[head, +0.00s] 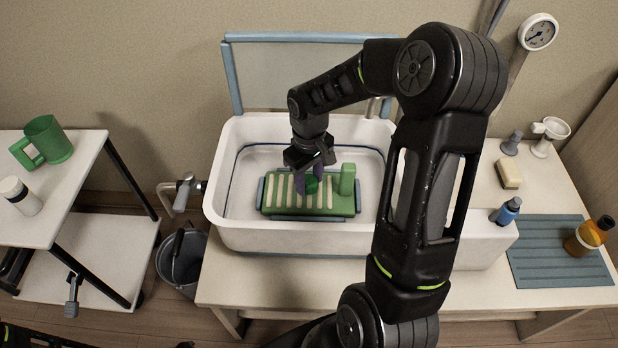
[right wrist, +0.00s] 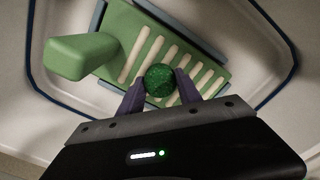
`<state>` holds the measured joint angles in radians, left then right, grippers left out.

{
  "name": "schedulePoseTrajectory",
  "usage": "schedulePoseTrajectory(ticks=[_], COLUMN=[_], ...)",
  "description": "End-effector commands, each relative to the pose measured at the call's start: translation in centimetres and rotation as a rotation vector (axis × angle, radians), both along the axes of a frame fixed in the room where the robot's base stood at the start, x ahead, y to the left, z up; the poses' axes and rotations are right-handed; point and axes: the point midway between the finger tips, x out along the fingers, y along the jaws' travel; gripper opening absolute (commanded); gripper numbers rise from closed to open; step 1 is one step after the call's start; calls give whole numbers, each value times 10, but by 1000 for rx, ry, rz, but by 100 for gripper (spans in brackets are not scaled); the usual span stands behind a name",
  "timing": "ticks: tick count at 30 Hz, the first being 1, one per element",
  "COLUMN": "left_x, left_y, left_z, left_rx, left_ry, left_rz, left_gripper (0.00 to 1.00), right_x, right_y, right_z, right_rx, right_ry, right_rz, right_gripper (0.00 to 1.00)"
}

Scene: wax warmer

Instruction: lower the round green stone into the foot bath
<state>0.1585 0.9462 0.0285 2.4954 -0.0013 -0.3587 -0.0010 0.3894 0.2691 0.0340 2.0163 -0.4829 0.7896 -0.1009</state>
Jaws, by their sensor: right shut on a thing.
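The round green stone (right wrist: 159,80) is held between the purple fingertips of my right gripper (right wrist: 160,88) in the right wrist view. In the head view the stone (head: 310,184) is partly hidden by my right gripper (head: 312,178). The foot bath (head: 268,236) is a white basin with a dark blue line inside. The stone is over a green ribbed rest (head: 335,203) inside the basin; I cannot tell whether it touches the rest. My left gripper is not in view.
A green block (head: 347,179) stands on the rest, right beside my gripper. A lever tap (head: 184,190) is at the basin's left. A blue-capped bottle (head: 508,211), an amber bottle (head: 590,236) and a soap-like block (head: 508,174) are to the right. A bucket (head: 182,262) stands on the floor.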

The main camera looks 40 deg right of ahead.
Motion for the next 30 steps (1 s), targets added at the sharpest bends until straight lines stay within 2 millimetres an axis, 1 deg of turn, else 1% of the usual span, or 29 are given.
schedulePoseTrajectory(ticks=[17, 23, 24, 30], left_x=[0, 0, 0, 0], left_y=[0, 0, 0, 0], left_z=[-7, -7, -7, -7], left_rx=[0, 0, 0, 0], left_ry=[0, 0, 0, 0], left_rz=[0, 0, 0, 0], left_gripper=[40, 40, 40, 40], right_x=[0, 0, 0, 0], right_y=[0, 0, 0, 0], right_z=[-9, -9, -9, -9], right_rx=[0, 0, 0, 0], right_ry=[0, 0, 0, 0], right_rz=[0, 0, 0, 0], right_gripper=[0, 0, 42, 58])
